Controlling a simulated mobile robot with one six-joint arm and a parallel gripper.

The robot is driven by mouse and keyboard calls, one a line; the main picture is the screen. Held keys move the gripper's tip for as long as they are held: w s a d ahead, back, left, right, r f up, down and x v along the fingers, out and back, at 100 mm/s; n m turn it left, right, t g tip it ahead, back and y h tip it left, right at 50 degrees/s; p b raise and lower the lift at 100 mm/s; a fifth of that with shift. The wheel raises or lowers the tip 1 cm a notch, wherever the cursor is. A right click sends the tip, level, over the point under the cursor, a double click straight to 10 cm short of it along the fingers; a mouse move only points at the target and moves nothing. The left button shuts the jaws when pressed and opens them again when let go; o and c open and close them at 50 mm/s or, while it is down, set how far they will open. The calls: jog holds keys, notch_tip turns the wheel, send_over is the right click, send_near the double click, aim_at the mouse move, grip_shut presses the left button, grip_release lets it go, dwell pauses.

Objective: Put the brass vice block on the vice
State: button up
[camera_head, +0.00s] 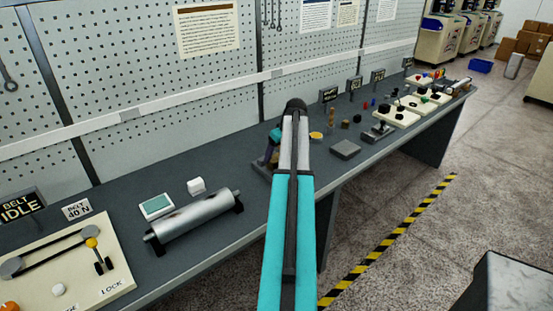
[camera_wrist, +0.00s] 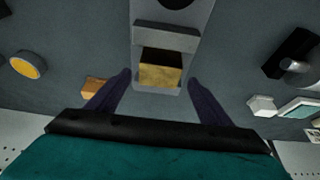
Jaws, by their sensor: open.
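The brass vice block (camera_wrist: 160,75) shows in the wrist view on the grey vice (camera_wrist: 192,12), close against a raised grey jaw (camera_wrist: 165,36). My gripper (camera_wrist: 160,80) is open, with one dark finger on each side of the block and a visible gap at both sides. I cannot tell how firmly the block is seated. In the head view my gripper (camera_head: 270,155) is low over the bench, partly behind my arm. The block cannot be made out there, and most of the vice is hidden.
A small orange-brown block (camera_wrist: 95,87) lies just outside the left finger in the wrist view. A yellow disc (camera_wrist: 27,65) is further left. On the bench (camera_head: 130,195) are a metal roller (camera_head: 195,218), a white cube (camera_head: 196,186) and a flat grey block (camera_head: 345,149).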

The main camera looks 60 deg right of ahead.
jog(key=b+v, duration=0.1)
jog(key=v, duration=0.7)
jog(key=shift+b, duration=0.35)
dwell(0.6)
